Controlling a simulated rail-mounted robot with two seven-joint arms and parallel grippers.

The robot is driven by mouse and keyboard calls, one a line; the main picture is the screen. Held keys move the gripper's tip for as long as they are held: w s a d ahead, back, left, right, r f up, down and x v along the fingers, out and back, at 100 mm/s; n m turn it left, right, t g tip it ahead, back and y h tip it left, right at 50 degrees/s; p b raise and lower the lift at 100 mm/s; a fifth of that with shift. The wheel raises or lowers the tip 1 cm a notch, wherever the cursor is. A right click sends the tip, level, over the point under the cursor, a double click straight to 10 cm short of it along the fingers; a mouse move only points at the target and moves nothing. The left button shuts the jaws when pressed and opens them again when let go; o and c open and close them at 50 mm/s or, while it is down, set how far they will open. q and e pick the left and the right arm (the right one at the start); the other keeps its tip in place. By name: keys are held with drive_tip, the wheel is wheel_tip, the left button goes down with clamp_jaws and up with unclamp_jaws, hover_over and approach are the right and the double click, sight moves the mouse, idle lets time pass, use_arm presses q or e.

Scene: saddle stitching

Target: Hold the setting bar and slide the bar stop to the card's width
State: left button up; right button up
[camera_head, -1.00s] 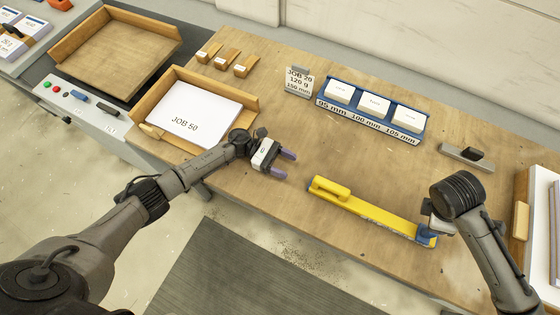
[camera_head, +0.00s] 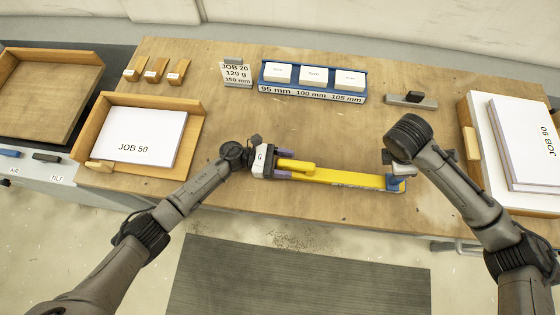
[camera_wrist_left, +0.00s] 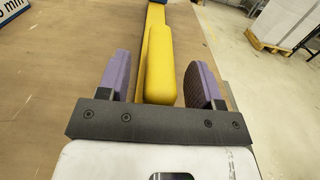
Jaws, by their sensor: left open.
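The yellow setting bar (camera_head: 350,180) lies on the table near its front edge, with a raised yellow handle (camera_head: 297,165) at its left end. The blue bar stop (camera_head: 396,184) is at its right end. My left gripper (camera_head: 286,164) is open, its purple fingers on either side of the handle; the left wrist view shows the handle (camera_wrist_left: 159,70) between them with gaps at both sides. My right gripper (camera_head: 398,172) is at the blue stop; its fingers are mostly hidden, so its grip is unclear. The card (camera_head: 237,73) reads JOB 20, 120 g, 150 mm.
A blue rack (camera_head: 312,93) marked 95, 100 and 105 mm holds white blocks behind the bar. A grey bar with a black piece (camera_head: 412,100) lies at back right. The JOB 50 tray (camera_head: 193,106) is left, another paper stack (camera_head: 520,145) right.

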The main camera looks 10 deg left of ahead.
use_arm(q)
clamp_jaws()
use_arm(e)
drive_tip(key=shift+o, duration=1.2)
